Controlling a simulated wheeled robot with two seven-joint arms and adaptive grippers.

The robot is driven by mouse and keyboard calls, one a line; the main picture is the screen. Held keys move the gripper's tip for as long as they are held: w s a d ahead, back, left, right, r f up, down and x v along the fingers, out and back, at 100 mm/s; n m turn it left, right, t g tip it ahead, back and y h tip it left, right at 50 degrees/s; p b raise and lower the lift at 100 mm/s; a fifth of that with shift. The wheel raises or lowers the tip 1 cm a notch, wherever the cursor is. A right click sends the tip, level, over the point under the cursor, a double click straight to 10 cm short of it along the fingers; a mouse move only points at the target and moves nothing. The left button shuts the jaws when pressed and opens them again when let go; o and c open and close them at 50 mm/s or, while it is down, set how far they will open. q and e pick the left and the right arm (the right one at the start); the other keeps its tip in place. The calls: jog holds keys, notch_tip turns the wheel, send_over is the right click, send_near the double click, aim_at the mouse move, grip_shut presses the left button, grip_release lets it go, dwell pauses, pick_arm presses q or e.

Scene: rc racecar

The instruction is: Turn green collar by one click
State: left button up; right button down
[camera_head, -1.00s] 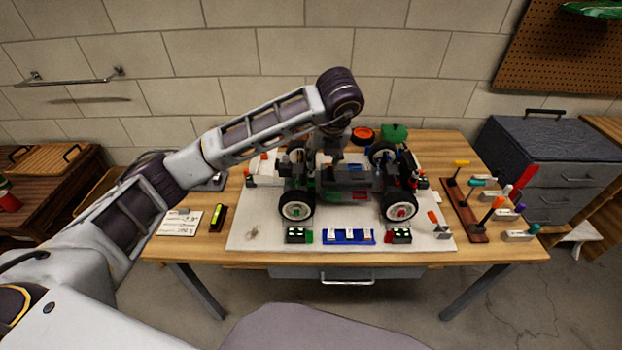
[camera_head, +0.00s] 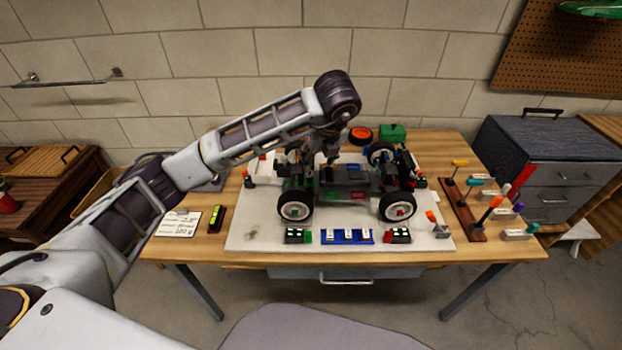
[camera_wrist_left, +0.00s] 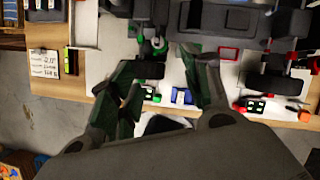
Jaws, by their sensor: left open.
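The racecar (camera_head: 345,180) stands on a white mat (camera_head: 265,225) on the wooden table; it also shows at the top of the left wrist view (camera_wrist_left: 225,18). A small green part (camera_wrist_left: 160,43) shows on the car near its left wheel in the wrist view, possibly the green collar; I cannot make out its shape or click position. My left gripper (camera_head: 331,160) is over the middle-left of the car. In the wrist view its two fingers (camera_wrist_left: 165,85) are spread apart with nothing between them. I cannot tell whether it touches the car. My right gripper is not in view.
A rack of coloured-handled tools (camera_head: 470,212) stands at the right. A blue tray (camera_head: 347,237) and small dark blocks lie along the mat's front. A green box (camera_head: 392,132) and an orange-rimmed round piece (camera_head: 361,135) are behind the car. A card (camera_head: 179,223) lies at the left.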

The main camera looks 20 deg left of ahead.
aim_at(311, 179)
pick_arm(q)
jog(key=x, duration=1.1)
jog(key=shift+a+f, duration=0.15)
jog(key=shift+w+f, duration=0.15)
jog(key=shift+f, duration=0.2)
jog(key=shift+w+a+f, duration=0.1)
jog(key=shift+a+f, duration=0.05)
jog(key=shift+f, duration=0.35)
jog(key=c, duration=0.9)
jog(key=shift+c, duration=0.7)
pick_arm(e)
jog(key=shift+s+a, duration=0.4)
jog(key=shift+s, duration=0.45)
